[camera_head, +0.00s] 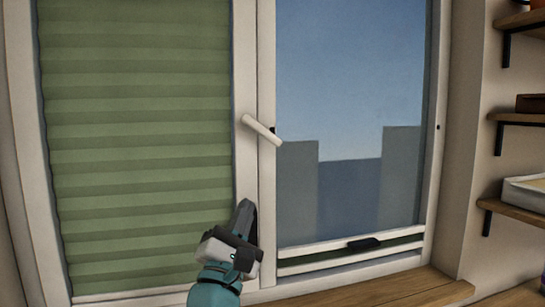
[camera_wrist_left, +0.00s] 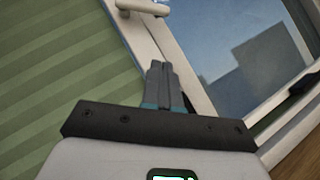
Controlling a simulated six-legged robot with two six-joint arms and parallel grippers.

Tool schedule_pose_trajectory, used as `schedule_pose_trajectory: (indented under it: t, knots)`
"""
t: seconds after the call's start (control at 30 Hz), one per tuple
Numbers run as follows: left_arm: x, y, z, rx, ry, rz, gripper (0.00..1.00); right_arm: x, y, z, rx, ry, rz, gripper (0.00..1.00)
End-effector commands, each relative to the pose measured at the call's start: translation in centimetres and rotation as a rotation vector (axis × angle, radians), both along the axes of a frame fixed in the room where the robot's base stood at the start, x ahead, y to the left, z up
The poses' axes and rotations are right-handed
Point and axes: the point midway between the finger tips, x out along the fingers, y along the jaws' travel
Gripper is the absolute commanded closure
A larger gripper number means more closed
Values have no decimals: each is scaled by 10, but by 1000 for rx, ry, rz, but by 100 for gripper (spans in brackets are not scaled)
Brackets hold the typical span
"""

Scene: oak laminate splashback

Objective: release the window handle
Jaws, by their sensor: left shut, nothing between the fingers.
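The white window handle (camera_head: 261,129) sits on the frame between the two window panels. In the head view it slants from upper left down to lower right. It also shows at the top edge of the left wrist view (camera_wrist_left: 143,7), partly cut off. My left gripper (camera_head: 246,204) is below the handle, in front of the lower window frame, with its fingers pointing up. In the left wrist view its fingers (camera_wrist_left: 157,67) are together and empty, with a gap between them and the handle. My right gripper is in neither view.
A green pleated blind (camera_head: 140,150) covers the left panel. The right pane has a low blind rail with a dark grip (camera_head: 364,243). A wooden sill (camera_head: 400,288) runs below. Wall shelves (camera_head: 520,131) with items stand at the right. The space around the handle looks clear.

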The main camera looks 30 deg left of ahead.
Motion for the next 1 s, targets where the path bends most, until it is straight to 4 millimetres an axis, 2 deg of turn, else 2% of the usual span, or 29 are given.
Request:
schedule_pose_trajectory:
  t: [0.13,0.27,0.67,0.8,1.0]
  knots:
    - [-1,0,3,0,-1,0,100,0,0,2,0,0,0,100]
    - [10,3,14,0,-1,1,100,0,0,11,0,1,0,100]
    - [77,24,62,0,0,2,100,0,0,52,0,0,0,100]
    - [88,14,79,-1,-1,-2,100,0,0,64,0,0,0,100]
    - [96,9,88,0,-1,-1,100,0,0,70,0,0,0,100]
